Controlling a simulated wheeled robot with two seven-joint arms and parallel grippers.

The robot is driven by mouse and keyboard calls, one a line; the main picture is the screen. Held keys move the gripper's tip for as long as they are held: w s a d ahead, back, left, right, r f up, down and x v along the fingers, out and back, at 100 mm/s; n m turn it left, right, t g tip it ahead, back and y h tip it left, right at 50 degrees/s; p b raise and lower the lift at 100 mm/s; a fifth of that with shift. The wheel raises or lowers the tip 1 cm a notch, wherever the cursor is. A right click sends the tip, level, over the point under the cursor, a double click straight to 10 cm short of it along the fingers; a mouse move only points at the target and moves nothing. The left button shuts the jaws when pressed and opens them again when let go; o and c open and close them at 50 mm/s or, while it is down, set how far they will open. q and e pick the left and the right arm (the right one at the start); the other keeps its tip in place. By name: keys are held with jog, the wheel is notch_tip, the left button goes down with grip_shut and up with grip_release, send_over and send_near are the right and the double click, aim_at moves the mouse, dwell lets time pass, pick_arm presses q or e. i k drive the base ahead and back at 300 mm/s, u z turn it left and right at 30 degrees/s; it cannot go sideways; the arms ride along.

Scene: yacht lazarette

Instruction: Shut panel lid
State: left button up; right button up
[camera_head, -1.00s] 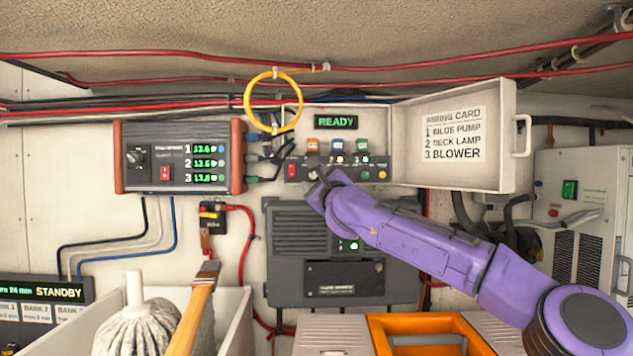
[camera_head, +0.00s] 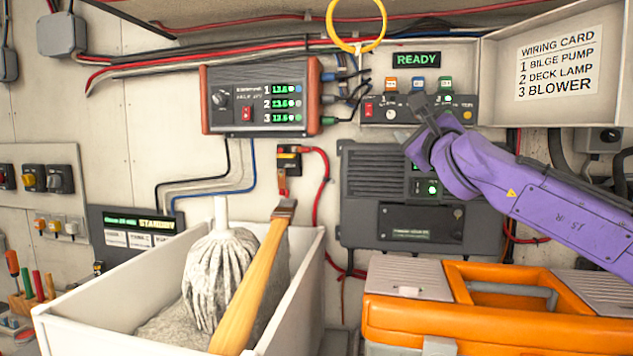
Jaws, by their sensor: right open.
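The white panel lid (camera_head: 553,80) stands swung open to the right of the switch panel, with a wiring card (camera_head: 558,62) on its inner face. The panel (camera_head: 380,110) is uncovered, showing a red switch, several coloured tabs and small lamps below a green READY display (camera_head: 416,59). My right gripper (camera_head: 405,103) is in front of the panel's lower middle, left of the lid and apart from it. It is open and holds nothing that I can see; its fingertips are small and dark against the panel. My left gripper is not in view.
A yellow cable loop (camera_head: 356,48) hangs above the panel. A meter box (camera_head: 260,95) is left of it, and a grey unit (camera_head: 362,190) below. A white bin (camera_head: 309,285) with a mop and wooden handle stands in front, beside an orange toolbox (camera_head: 480,328).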

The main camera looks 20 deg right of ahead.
aim_at(571, 65)
jog(key=k, duration=1)
